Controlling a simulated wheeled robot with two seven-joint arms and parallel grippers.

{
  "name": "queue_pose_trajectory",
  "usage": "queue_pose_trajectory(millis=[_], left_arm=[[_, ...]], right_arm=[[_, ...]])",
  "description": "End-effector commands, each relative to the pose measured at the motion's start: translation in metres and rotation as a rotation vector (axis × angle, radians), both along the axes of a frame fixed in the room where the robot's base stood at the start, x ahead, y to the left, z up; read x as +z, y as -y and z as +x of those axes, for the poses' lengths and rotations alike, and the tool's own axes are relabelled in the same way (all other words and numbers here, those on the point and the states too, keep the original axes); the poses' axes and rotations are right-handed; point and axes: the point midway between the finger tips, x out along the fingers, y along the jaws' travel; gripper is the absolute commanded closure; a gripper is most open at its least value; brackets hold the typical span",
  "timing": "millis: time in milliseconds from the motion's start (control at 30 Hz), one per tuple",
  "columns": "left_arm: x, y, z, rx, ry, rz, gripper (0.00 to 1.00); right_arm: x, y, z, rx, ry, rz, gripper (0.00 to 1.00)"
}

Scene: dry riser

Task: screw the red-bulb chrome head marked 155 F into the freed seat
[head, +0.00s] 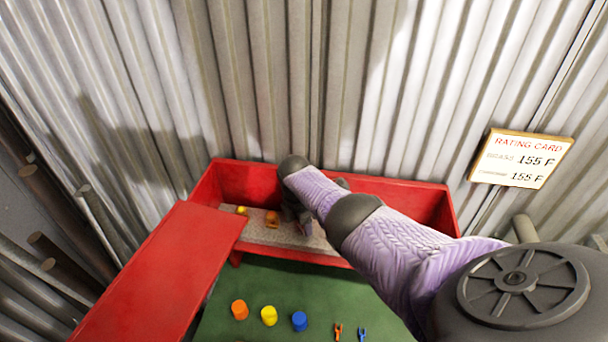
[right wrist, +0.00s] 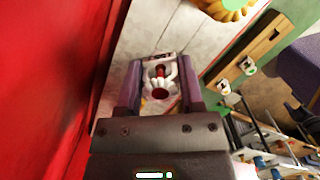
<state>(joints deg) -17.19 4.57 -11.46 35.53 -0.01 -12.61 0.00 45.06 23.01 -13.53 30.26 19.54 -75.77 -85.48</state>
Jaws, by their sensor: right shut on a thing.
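The chrome head (right wrist: 160,88) shows in the right wrist view as a pale, toothed piece with a red bulb in its middle. A small label above the bulb is too blurred to read. My right gripper (right wrist: 160,98) is shut on this head, with one finger on each side of it. In the head view my right gripper (head: 297,208) reaches down into the red box (head: 415,207), mostly hidden by my own arm. The head is hidden there. The seat is not clearly visible. My left gripper is not in view.
Brass-coloured pieces (head: 272,218) lie in the box. Orange (head: 239,310), yellow (head: 269,316) and blue (head: 299,321) caps stand on the green surface (head: 262,285) in front.

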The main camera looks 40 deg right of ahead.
Motion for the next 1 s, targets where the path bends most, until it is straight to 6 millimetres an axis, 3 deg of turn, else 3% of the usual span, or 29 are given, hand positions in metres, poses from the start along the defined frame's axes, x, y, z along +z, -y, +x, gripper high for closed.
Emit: queue_pose_trajectory(millis=[167, 233, 267, 433, 700, 1000], left_arm=[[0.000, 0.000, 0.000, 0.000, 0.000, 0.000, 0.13], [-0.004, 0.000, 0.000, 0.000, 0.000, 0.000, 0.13], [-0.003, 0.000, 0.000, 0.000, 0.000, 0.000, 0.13], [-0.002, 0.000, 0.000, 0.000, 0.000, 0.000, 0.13], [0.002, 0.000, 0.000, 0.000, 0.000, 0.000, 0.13], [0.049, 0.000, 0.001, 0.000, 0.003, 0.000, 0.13]], right_arm=[[0.000, 0.000, 0.000, -0.004, 0.000, 0.000, 1.00], [-0.001, -0.001, 0.000, -0.097, 0.001, 0.003, 1.00], [-0.001, -0.001, 0.000, -0.114, 0.000, 0.002, 0.48], [0.000, 0.000, 0.000, -0.109, -0.001, 0.001, 0.12], [0.004, 0.000, 0.000, -0.108, 0.001, 0.000, 0.11], [0.077, -0.008, 0.004, -0.107, 0.002, -0.001, 0.11]])
